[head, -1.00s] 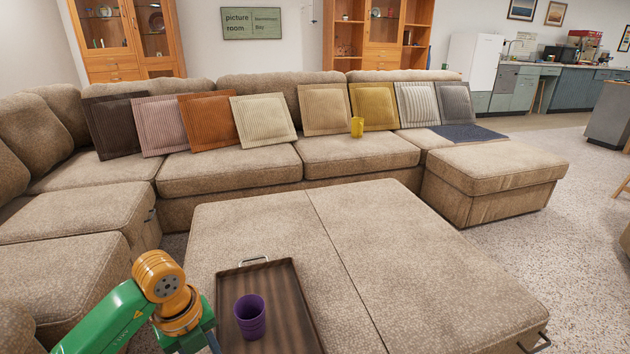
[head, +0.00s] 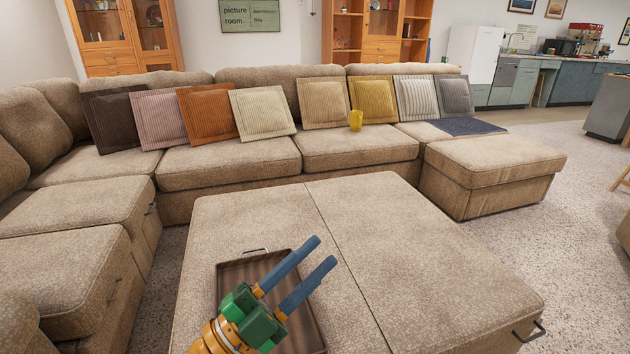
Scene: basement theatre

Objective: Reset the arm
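My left gripper (head: 322,251) reaches in from the bottom edge, green and orange with two long blue fingers. The fingers are apart, with nothing between them, and point up and to the right. The gripper shows over the dark striped tray (head: 232,275) and hides much of it. The tray lies on the large beige ottoman (head: 420,275). A purple cup seen earlier on the tray does not show now, where the gripper blocks the view. My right gripper does not show.
A separate-looking footrest section (head: 492,165) is at the right. The ottoman's right half is clear, and open speckled floor (head: 575,240) lies beyond it.

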